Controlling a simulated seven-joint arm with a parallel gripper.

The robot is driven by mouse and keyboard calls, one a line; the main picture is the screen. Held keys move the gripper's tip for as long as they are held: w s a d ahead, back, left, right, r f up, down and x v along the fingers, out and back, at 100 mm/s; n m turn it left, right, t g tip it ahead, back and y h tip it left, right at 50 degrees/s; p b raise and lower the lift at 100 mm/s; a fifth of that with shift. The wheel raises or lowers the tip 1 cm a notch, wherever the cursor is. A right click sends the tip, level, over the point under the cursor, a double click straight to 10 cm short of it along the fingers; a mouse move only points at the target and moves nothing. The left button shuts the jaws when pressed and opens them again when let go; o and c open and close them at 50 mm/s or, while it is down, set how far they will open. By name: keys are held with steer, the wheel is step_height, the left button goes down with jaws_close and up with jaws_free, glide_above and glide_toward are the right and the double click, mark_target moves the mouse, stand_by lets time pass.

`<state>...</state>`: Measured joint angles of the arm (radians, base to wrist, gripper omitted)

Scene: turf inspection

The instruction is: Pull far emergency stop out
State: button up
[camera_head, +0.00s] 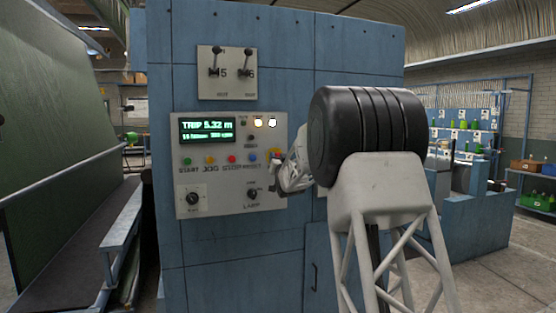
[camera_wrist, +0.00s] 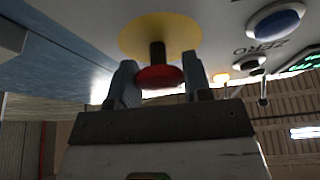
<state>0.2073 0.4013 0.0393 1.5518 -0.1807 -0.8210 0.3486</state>
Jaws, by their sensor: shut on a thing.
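The emergency stop (camera_wrist: 160,78) has a red mushroom head on a dark stem, in front of a round yellow plate (camera_wrist: 135,35). In the wrist view a length of stem shows between head and plate. My gripper (camera_wrist: 158,82) has one finger on each side of the red head and is shut on it. In the head view my gripper (camera_head: 281,178) is at the right edge of the grey control panel (camera_head: 222,204). There my arm and gripper hide most of the emergency stop.
The panel carries a lit green display (camera_head: 206,129), a row of coloured buttons and knobs. A blue button (camera_wrist: 276,20) is beside the yellow plate in the wrist view. A grey plate with two levers (camera_head: 227,85) is above. The blue cabinet (camera_head: 300,45) stands behind all these.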

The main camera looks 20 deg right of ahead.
steer(key=shift+s+f, duration=0.1)
steer(key=shift+s, duration=0.75)
steer(key=o, duration=1.3)
steer(key=shift+s, duration=0.15)
steer(key=v, duration=0.7)
steer(key=shift+s, duration=0.25)
